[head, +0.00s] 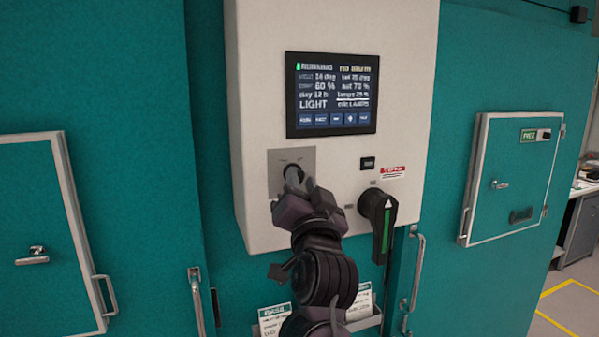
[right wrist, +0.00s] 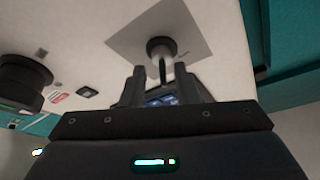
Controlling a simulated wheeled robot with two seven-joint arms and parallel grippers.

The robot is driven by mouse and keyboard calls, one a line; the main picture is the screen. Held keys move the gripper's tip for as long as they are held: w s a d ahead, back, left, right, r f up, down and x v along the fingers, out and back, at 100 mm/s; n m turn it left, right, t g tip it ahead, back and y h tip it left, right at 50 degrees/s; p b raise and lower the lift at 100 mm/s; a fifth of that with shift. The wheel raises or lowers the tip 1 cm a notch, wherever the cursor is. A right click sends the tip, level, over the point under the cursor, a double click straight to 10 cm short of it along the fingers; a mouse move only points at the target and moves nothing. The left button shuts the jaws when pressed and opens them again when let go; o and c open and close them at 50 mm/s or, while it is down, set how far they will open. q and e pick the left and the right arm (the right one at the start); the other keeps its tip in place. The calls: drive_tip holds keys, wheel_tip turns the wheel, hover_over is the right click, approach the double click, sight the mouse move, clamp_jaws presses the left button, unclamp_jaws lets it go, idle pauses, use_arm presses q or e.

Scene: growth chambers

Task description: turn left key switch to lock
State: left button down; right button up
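The key switch sits on a square grey plate (head: 280,164) on the front of the white control box, below its screen. In the right wrist view the switch's round dark collar (right wrist: 159,47) stands on the plate, with a thin key (right wrist: 162,71) sticking out of it. My right gripper (head: 294,181) is right in front of the switch and partly hides it in the head view. In the right wrist view its two fingers (right wrist: 160,86) stand apart, with the key in line with the gap and space on both sides. My left gripper is not in view.
The screen (head: 332,95) is above the switch. A black rotary handle with a green stripe (head: 384,225) juts out to the right, near my right gripper. Below are label cards (head: 273,319) in a holder. Teal chamber doors with handles (head: 417,270) flank the box.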

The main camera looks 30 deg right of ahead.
drive_tip(key=shift+w+d+r, duration=0.1)
drive_tip(key=shift+w+r, duration=0.15)
drive_tip(key=shift+w, duration=0.55)
drive_tip(key=c, duration=0.6)
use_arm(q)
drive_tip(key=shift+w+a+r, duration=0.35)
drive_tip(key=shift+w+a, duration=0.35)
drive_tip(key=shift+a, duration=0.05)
use_arm(e)
clamp_jaws()
